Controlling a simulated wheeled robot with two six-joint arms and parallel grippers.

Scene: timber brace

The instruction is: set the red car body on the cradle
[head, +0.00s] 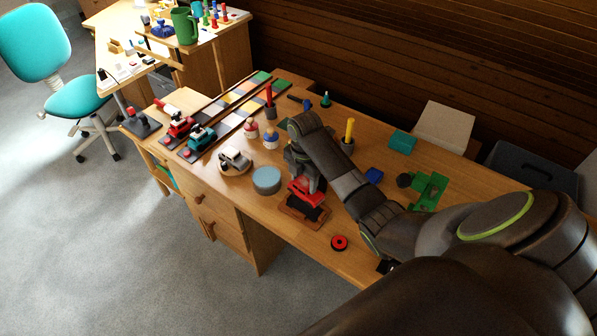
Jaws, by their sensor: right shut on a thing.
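The red car body (304,191) is in the jaws of my right gripper (309,182), near the front edge of the desk. It is right over the brown cradle (293,213), which has dark parts on top. I cannot tell whether the body touches the cradle or hangs just above it. The gripper is shut on the body, and my arm hides part of the area behind it. My left gripper is not in view.
Green blocks (430,190) are farther right. Bare desk lies between cradle and wheel.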

